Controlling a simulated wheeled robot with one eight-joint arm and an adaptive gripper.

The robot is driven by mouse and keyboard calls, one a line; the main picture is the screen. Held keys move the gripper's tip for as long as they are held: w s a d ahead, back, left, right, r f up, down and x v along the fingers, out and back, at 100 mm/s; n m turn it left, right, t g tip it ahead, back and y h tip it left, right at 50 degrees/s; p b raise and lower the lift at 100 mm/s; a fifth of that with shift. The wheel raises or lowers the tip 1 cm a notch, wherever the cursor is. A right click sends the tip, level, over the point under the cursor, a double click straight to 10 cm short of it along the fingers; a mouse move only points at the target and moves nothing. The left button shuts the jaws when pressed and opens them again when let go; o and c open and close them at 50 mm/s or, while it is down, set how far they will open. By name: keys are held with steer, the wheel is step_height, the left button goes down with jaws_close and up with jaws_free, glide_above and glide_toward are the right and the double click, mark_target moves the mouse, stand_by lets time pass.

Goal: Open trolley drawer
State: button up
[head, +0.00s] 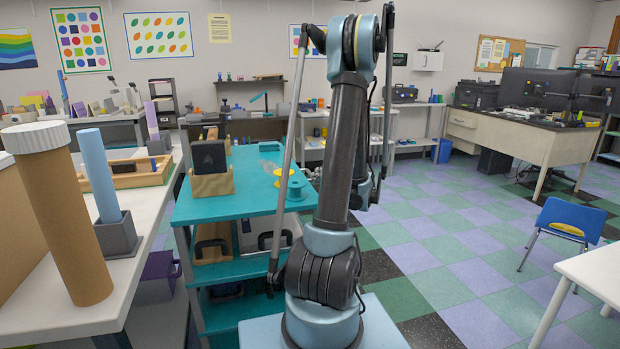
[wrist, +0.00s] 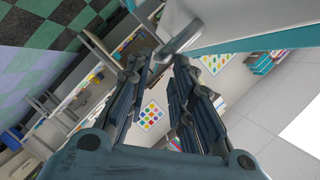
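The teal trolley (head: 240,198) stands left of centre in the head view, with a flat top and open shelves below. In the wrist view, a pale grey panel (wrist: 203,12), seemingly the drawer front, sits beside a teal edge (wrist: 260,42). A grey bar handle (wrist: 182,38) sticks out from it. My gripper (wrist: 160,64) is open, with a clear gap between its dark fingers. The handle's near end lies at the fingertips, roughly between them; I cannot tell whether they touch it. In the head view my arm hides most of the gripper and the drawer front.
A white table (head: 62,287) with a brown tube stands at left. A blue chair (head: 568,222) stands at right. Checkered floor (head: 440,240) is clear between.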

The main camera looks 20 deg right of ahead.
steer(key=shift+x, duration=3.6)
jaws_close()
